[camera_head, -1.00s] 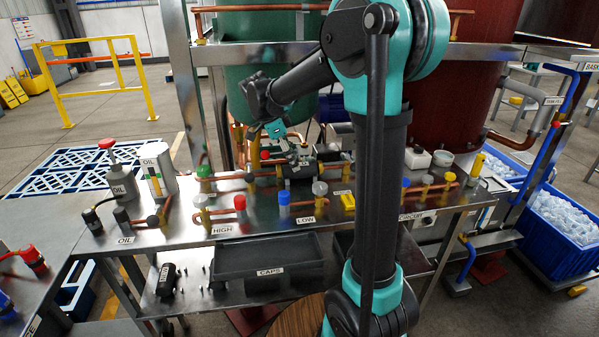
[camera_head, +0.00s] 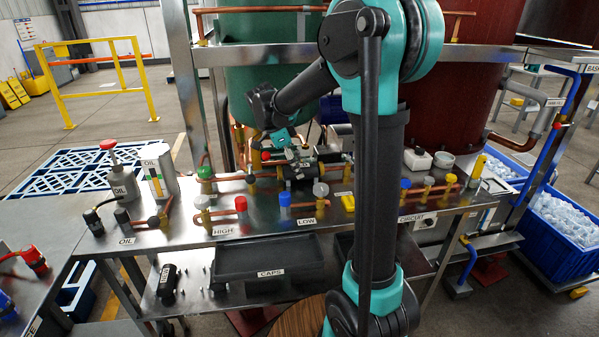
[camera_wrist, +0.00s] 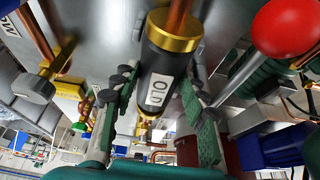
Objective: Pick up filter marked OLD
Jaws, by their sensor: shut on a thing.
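The filter marked OLD (camera_wrist: 165,62) is a black cylinder with brass-coloured ends, in the middle of the wrist view. Its white label reads OLD. A copper pipe meets its upper end there, and copper also shows beyond its lower end. My gripper (camera_wrist: 157,82) has a finger on each side of the filter and is shut on it. In the head view, the filter (camera_head: 297,172) lies at the back of the steel bench, in the copper pipe line, partly hidden by my gripper (camera_head: 294,155).
A red ball knob (camera_wrist: 287,27) stands close at the right of the wrist view, and a grey knob (camera_wrist: 34,87) at left. Valves and pipes crowd the steel bench (camera_head: 270,230). Another black cylinder (camera_head: 167,282) stands on the lower shelf beside the CAPS tray (camera_head: 270,258).

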